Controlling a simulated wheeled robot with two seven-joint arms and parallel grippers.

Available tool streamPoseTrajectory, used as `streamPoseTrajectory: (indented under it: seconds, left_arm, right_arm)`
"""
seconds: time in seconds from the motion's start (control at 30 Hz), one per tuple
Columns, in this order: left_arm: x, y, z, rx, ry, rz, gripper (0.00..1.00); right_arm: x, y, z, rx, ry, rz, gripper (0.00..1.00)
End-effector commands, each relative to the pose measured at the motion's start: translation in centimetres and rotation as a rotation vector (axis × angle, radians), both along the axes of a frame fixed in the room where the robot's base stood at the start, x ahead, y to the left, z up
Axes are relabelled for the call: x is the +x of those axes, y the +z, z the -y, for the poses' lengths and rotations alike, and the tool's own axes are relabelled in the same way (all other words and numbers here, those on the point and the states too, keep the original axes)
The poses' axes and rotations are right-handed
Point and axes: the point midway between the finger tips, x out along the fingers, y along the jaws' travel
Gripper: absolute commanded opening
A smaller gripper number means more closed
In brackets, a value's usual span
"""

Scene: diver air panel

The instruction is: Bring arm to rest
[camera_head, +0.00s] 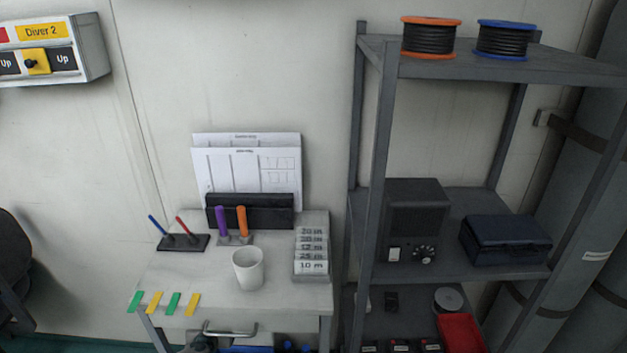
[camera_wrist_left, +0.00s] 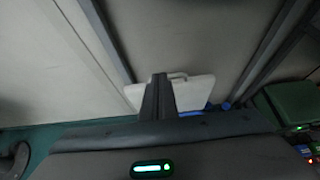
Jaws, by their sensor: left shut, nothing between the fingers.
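My left gripper (camera_wrist_left: 158,80) shows in the left wrist view. Its two dark fingers are together, with nothing between them. In the head view neither gripper can be made out clearly. A small grey-green shape at the bottom edge, below the table's drawer handle (camera_head: 230,331), is too cut off to identify. My right gripper is in neither view.
The small table (camera_head: 200,290) holds a white cup (camera_head: 248,268), marker pens, colored tags and depth cards (camera_head: 311,255). A grey shelf (camera_head: 465,65) with cable reels stands to the right. A Diver 2 panel (camera_head: 50,45) hangs on the left wall.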

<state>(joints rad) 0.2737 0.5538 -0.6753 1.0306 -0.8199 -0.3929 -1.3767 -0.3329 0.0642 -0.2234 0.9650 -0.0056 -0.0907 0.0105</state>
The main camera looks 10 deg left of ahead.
Motion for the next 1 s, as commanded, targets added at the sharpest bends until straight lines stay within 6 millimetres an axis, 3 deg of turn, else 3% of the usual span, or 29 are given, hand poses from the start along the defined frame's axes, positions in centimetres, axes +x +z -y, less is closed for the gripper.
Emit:
streamPoseTrajectory:
  seconds: [0.27, 0.47, 0.7, 1.0]
  left_arm:
    - [-1.9, -2.3, 1.5, -0.125, 0.057, -0.018, 0.00]
    - [-7.3, -8.1, 5.6, -0.468, 0.238, -0.066, 0.00]
    - [-17.9, -16.1, 13.0, -1.048, 0.652, -0.136, 0.00]
    - [-32.8, -22.7, 22.1, -1.701, 1.364, -0.139, 0.00]
  right_arm:
    - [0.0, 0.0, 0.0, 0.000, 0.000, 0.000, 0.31]
    - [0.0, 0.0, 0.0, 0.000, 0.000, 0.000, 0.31]
    - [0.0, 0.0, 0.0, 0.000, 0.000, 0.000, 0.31]
    - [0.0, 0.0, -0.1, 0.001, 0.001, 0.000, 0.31]
